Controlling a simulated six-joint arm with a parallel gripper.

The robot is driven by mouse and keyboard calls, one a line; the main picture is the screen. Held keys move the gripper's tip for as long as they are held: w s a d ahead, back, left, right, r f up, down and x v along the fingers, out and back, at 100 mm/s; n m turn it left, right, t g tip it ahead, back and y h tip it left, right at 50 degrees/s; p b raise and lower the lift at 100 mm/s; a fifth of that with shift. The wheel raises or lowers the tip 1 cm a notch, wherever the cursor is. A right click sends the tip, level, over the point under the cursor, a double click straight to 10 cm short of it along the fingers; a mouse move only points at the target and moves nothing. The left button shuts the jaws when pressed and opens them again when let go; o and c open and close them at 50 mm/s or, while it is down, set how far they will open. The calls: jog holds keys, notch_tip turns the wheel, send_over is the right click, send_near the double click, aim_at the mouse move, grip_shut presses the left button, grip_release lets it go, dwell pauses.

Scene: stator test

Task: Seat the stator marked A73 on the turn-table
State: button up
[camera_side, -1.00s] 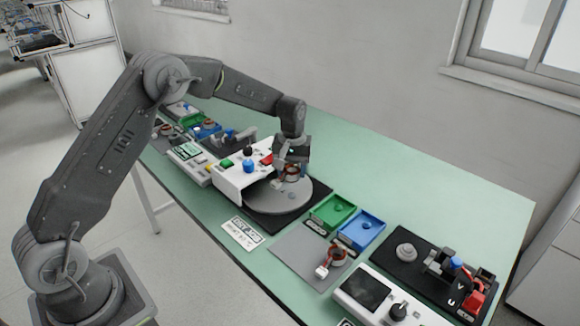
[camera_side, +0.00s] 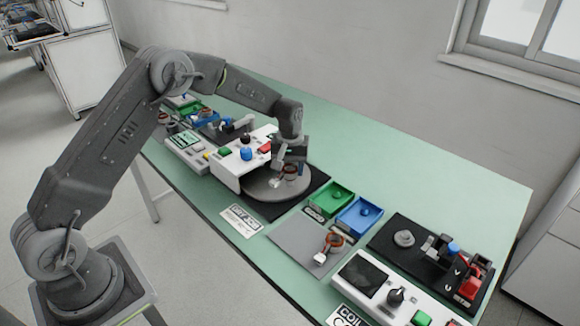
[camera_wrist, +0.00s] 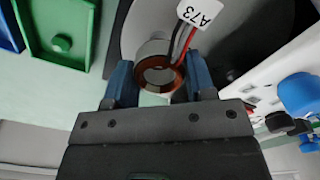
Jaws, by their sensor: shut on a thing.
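The stator is a copper-brown ring (camera_wrist: 158,75) with red, black and white leads and a white tag reading A73 (camera_wrist: 201,12). In the side view the stator (camera_side: 290,171) is over the grey round turn-table (camera_side: 262,190). My gripper (camera_wrist: 160,78) is shut on it, one blue finger on each side; it also shows in the side view (camera_side: 289,165). A light grey round post (camera_wrist: 152,46) shows just beyond the ring in the wrist view. I cannot tell whether the stator touches the turn-table (camera_wrist: 240,35).
A white control box (camera_side: 228,170) with coloured buttons stands close left of the turn-table. Green (camera_side: 331,198) and blue (camera_side: 360,216) trays lie to its right. Another stator (camera_side: 333,241) lies on a grey mat (camera_side: 292,243). The table's back right is clear.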

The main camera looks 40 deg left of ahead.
jog(key=shift+f, duration=0.55)
jog(key=shift+f, duration=0.35)
jog(key=shift+f, duration=0.35)
dwell(0.3)
jog(key=o, duration=1.1)
jog(key=shift+c, duration=0.2)
notch_tip(320, 180, up, 14)
